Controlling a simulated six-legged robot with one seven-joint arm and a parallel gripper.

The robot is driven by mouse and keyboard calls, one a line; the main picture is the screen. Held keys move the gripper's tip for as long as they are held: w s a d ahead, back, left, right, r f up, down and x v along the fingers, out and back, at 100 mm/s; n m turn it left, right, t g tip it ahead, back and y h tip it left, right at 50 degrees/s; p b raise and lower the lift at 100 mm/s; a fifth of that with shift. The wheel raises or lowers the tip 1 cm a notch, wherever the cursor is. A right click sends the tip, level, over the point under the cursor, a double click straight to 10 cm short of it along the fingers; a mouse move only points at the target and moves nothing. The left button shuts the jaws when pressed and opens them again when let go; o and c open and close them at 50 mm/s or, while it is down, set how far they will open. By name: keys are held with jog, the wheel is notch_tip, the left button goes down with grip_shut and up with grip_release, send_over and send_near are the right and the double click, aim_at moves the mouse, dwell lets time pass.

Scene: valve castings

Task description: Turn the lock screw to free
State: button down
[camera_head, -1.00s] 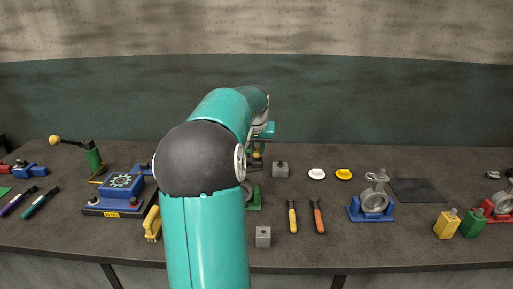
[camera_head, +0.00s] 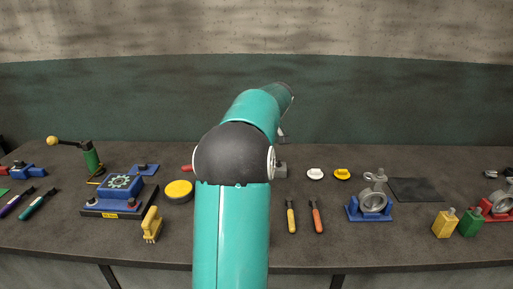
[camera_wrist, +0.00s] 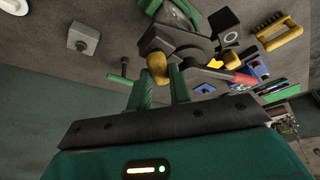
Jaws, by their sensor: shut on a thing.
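In the wrist view my gripper (camera_wrist: 159,84) has its two green fingers closed on a yellow knob (camera_wrist: 157,66), which looks like the lock screw's head. The knob sits at the near side of a dark grey valve casting (camera_wrist: 178,40). A red-ended lever (camera_wrist: 240,78) sticks out from the casting to the right. A green bar with a small round end (camera_wrist: 124,76) shows just left of the fingers. The screw's shaft and its turn angle cannot be made out. In the head view my arm hides the gripper and most of this casting.
A grey block (camera_wrist: 83,38) stands left of the casting in the wrist view. In the head view, a yellow-topped round part (camera_head: 179,190) and a blue fixture (camera_head: 121,188) lie left of my arm. Two screwdrivers (camera_head: 291,216) and a blue-based valve (camera_head: 374,203) lie to the right.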

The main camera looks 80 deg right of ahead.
jog(key=n+y, duration=0.1)
jog(key=n, duration=0.3)
jog(key=shift+s+d+f+n+y, duration=0.1)
jog(key=shift+d+f+n+y, duration=0.1)
jog(key=shift+n+y, duration=0.8)
jog(key=shift+n, duration=0.9)
jog(key=c, duration=1.3)
grip_release()
jog(key=shift+r, duration=0.25)
jog(key=shift+s+v, duration=0.1)
jog(key=shift+v, duration=3.3)
jog(key=shift+s+v, duration=0.15)
jog(key=shift+v, duration=3.2)
